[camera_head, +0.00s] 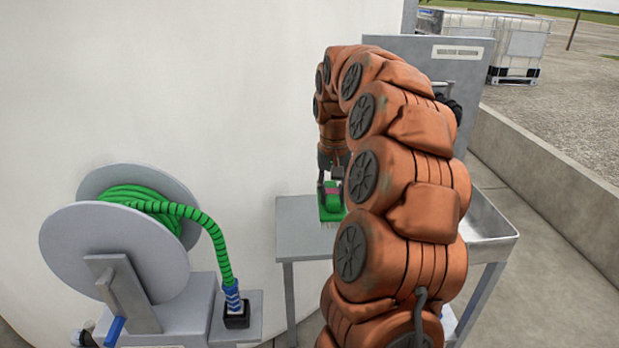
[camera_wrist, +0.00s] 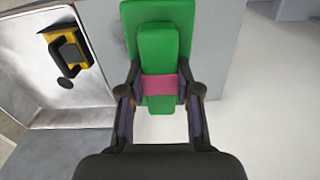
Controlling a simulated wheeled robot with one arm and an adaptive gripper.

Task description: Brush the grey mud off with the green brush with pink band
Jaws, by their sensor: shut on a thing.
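The green brush (camera_head: 330,205) with a pink band is in my gripper, above the grey metal table (camera_head: 298,222); its bristles point down. In the wrist view the brush (camera_wrist: 158,35) fills the upper middle, with its pink band (camera_wrist: 160,85) between the fingers. My gripper (camera_wrist: 160,100) is shut on the brush by its narrow handle block. It also shows in the head view (camera_head: 334,172), partly behind my own arm. I cannot make out the grey mud in either view.
A yellow and black object (camera_wrist: 66,52) lies in the metal basin (camera_wrist: 95,100) beside the table's flat part. A reel with a green hose (camera_head: 140,205) stands at the left. A low concrete wall (camera_head: 560,180) runs along the right. A large pale wall (camera_head: 180,90) rises behind.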

